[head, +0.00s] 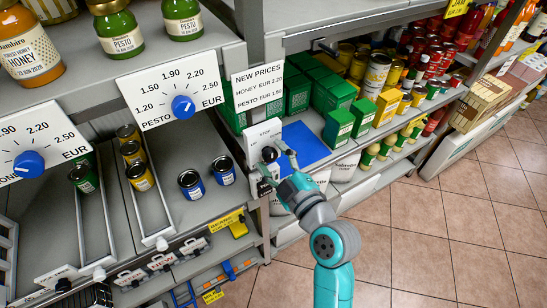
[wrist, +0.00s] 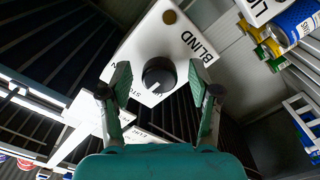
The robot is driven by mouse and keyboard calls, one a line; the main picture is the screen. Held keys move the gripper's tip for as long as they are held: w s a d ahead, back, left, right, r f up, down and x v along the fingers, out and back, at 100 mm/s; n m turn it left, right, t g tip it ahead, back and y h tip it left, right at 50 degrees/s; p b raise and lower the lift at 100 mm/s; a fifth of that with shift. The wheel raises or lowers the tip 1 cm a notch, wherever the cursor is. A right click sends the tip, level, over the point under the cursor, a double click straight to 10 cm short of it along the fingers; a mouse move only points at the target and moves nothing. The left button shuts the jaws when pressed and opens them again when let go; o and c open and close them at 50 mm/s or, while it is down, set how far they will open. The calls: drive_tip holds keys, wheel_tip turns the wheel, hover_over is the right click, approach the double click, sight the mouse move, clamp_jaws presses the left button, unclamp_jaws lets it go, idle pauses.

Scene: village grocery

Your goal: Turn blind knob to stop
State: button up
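The blind knob (wrist: 159,74) is black and round, on a white panel (wrist: 155,42) lettered BLIND in the wrist view. A small white mark shows at the knob's lower edge. My gripper (wrist: 160,70) is open, with one finger on each side of the knob and a visible gap to each. In the head view the white box (head: 262,134) stands on the shelf post, with STOP on its top edge. The dark knob (head: 269,154) shows at my gripper (head: 279,152).
Blue dial knobs (head: 183,107) for pesto and honey prices are at the left. A NEW PRICES sign (head: 259,89) hangs above the box. Tiled floor (head: 440,240) is clear.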

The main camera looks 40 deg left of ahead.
drive_tip(key=v, duration=1.2)
drive_tip(key=shift+f, duration=0.1)
drive_tip(key=s+d+f+m+t+h, duration=0.5)
drive_tip(key=d+f+m, duration=0.3)
drive_tip(key=d, duration=0.4)
drive_tip(key=s+d+f+m+t+h, duration=0.2)
drive_tip(key=s+d+f+m+h, duration=0.2)
drive_tip(key=d+f+m+h, duration=0.65)
drive_tip(key=s+d+r+m, duration=0.2)
drive_tip(key=s+d, duration=0.3)
drive_tip(key=s, duration=0.3)
drive_tip(key=s+d+r+m+t+h, duration=0.1)
drive_tip(key=s+d+r, duration=0.3)
drive_tip(key=s, duration=0.5)
drive_tip(key=shift+d+m, duration=0.45)
drive_tip(key=shift+d, duration=0.45)
